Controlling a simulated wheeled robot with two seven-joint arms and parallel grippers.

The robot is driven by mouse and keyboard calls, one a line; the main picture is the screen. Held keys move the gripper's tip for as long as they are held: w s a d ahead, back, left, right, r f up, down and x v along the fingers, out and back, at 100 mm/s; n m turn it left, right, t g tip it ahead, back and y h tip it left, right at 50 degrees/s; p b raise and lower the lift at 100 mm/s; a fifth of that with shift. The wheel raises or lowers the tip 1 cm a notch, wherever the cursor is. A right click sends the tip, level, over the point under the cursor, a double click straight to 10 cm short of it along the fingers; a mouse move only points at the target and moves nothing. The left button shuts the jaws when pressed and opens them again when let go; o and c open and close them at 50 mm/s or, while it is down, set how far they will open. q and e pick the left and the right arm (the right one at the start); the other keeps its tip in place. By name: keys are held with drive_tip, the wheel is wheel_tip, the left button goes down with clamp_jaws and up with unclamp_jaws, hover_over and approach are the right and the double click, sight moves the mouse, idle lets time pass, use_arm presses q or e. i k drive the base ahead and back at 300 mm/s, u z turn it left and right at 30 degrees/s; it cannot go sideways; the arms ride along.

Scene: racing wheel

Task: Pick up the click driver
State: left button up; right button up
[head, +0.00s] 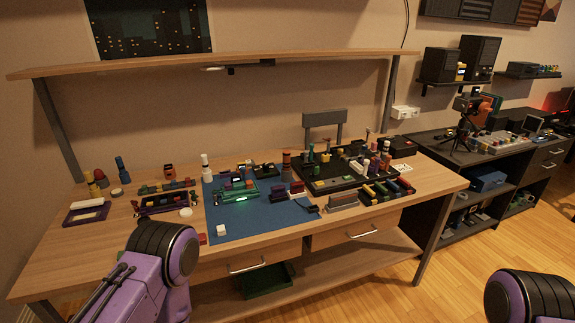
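I cannot tell for sure which of the small items on the wooden workbench (90,255) is the click driver. Upright tool-like pieces stand on it: a blue one (122,170) at the left, a white-topped one (206,168) by the blue mat (235,223), and a dark reddish one (286,165) near the middle. Purple and black links of my arms show at the bottom left and bottom right. Neither of my grippers is in view, and no fingers touch anything on the bench.
A green circuit board (237,192) lies on the blue mat. A black tray (330,184) of coloured parts fills the bench's right half. A shelf (230,64) overhangs the back. A dark side desk (445,160) stands at the right.

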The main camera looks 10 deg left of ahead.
sight(286, 153)
drive_tip(key=k, duration=0.35)
drive_tip(key=u, duration=0.8)
drive_tip(key=i, duration=1.05)
drive_tip(key=u, duration=0.25)
